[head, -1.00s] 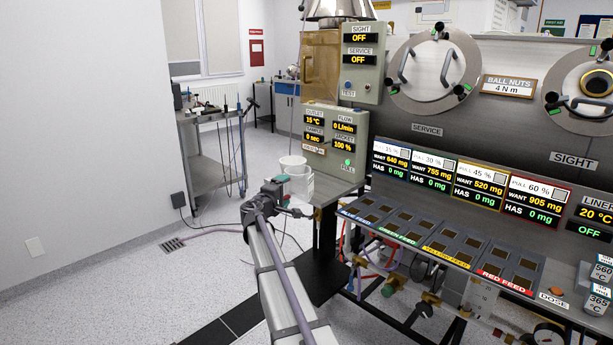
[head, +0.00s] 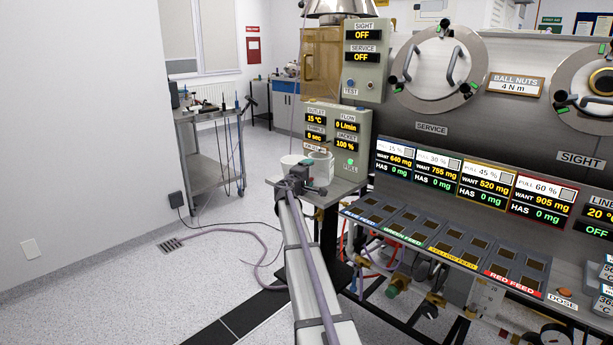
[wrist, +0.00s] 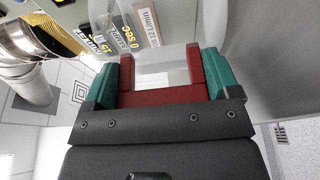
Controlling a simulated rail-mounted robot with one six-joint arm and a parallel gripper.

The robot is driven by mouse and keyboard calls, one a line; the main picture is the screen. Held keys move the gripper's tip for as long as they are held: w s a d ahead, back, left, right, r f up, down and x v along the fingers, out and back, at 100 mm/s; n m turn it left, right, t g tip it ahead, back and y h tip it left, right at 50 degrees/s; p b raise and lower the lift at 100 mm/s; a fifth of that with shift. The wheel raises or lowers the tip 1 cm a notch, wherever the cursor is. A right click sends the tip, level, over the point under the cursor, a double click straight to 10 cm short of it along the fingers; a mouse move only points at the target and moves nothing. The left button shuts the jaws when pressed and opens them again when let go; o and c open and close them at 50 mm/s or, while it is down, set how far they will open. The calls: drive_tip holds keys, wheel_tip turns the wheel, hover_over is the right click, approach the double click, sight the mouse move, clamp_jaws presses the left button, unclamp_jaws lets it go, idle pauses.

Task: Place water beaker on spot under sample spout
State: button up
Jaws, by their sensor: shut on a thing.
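The clear beaker (head: 320,167) is gripped by my gripper (head: 303,180), at the small side shelf below the outlet and flow panel. In the wrist view the clear glass (wrist: 150,58) shows between the teal fingers with red pads of my gripper (wrist: 160,78). The beaker looks upright; I cannot tell whether it touches the shelf or whether it holds water. A square pattern (wrist: 80,92) lies on the pale surface left of the gripper in the wrist view. I cannot make out the sample spout in the head view.
A white cup (head: 290,161) stands left of the beaker. The outlet panel (head: 335,135) rises close behind. A shiny round cylinder (wrist: 28,62) is near the gripper's left in the wrist view. The feed trays (head: 445,245) lie right; the floor at left is mostly clear.

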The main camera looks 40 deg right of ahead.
drive_tip(key=shift+f+b, duration=0.4)
drive_tip(key=shift+f, duration=0.05)
drive_tip(key=shift+a+r, duration=0.1)
drive_tip(key=shift+r, duration=0.1)
drive_tip(key=shift+f, duration=0.15)
drive_tip(key=o, duration=1.1)
drive_tip(key=shift+c, duration=0.2)
drive_tip(key=shift+r, duration=0.25)
drive_tip(key=s+a+f+m+g+y, duration=0.1)
drive_tip(key=s+a+f+y, duration=0.4)
drive_tip(key=s+a, duration=0.7)
drive_tip(key=s+a+f+m+g+y, duration=0.2)
drive_tip(key=s+a+f+g+y, duration=0.2)
drive_tip(key=s+a, duration=0.9)
drive_tip(key=s+a+f+m+g+y, duration=0.2)
drive_tip(key=s+a+f+y, duration=0.5)
drive_tip(key=a, duration=2.1)
drive_tip(key=s+f, duration=0.1)
drive_tip(key=s, duration=0.4)
drive_tip(key=shift+s+f+g, duration=0.15)
drive_tip(key=shift+f+g, duration=0.05)
drive_tip(key=shift+g, duration=0.1)
